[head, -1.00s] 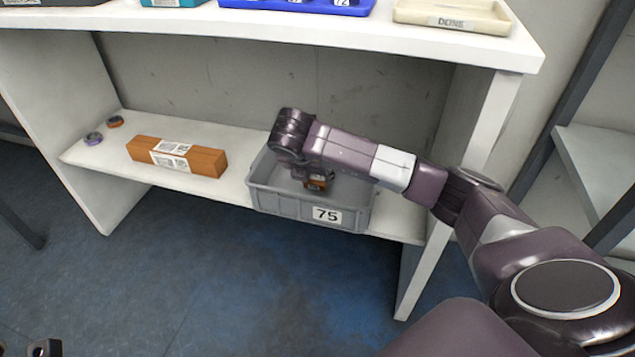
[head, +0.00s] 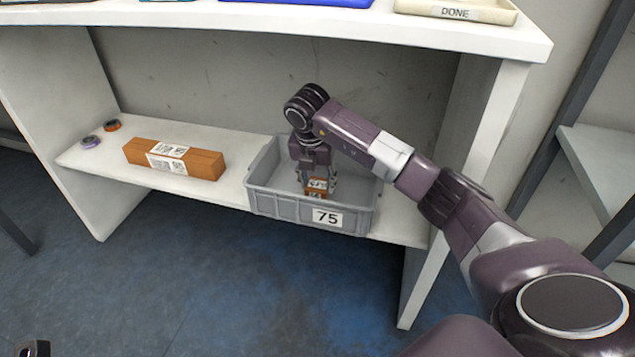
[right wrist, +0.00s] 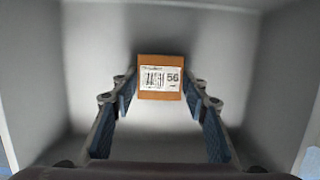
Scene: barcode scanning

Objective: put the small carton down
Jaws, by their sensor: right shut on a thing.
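The small carton (head: 316,188) is brown with a white label; in the right wrist view the carton (right wrist: 160,78) shows a barcode and the number 56. My right gripper (head: 318,184) points down inside the grey bin (head: 290,208) marked 75 and is shut on the carton, with a finger at each side of it. In the right wrist view the fingers (right wrist: 160,95) flank the carton and the bin's walls surround it. I cannot tell whether the carton touches the bin floor. A dark part at the head view's bottom left corner may be my left gripper (head: 36,349); its jaws cannot be made out.
The bin stands on the lower white shelf (head: 225,186). A long brown box (head: 205,165) with white labels lies left of it, and two tape rolls (head: 91,142) lie further left. The upper shelf (head: 300,28) hangs above, with a cream DONE tray (head: 490,12) on it.

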